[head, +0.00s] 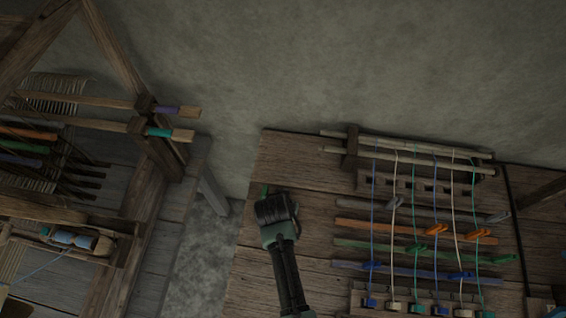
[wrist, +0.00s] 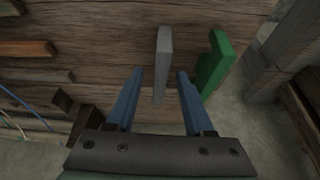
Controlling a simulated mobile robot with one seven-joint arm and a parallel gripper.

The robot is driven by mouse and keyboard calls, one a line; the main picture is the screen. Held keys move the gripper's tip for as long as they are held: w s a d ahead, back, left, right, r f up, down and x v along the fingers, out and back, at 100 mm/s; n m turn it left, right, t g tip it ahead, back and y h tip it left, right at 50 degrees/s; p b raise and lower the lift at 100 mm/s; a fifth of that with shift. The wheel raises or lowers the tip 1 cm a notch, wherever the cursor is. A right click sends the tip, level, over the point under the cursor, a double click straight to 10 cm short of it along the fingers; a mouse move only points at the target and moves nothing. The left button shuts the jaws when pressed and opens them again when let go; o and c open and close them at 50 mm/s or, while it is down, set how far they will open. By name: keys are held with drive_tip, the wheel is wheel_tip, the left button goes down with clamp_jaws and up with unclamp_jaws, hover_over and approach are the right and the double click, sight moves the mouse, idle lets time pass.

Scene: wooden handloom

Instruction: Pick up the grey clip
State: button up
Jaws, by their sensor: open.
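In the wrist view a flat grey clip (wrist: 164,42) stands up from the wooden table top. Its lower end reaches between the two blue fingers of my gripper (wrist: 160,73), which is open. A gap shows on both sides of the clip, so neither finger appears to touch it. A green clip (wrist: 214,62) stands just to the right, close outside the right finger. In the head view my gripper (head: 277,210) is over the left part of the table and hides this grey clip. A bit of green (head: 264,190) shows beside it.
To the right, a rack of sticks (head: 405,247) carries coloured cords and several clips, including grey ones on the grey stick (head: 370,207). The wooden table (head: 285,155) is bare behind my gripper. A wooden loom (head: 150,190) stands at the left, across a floor gap.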

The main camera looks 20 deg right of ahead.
clamp_jaws()
idle(0.4)
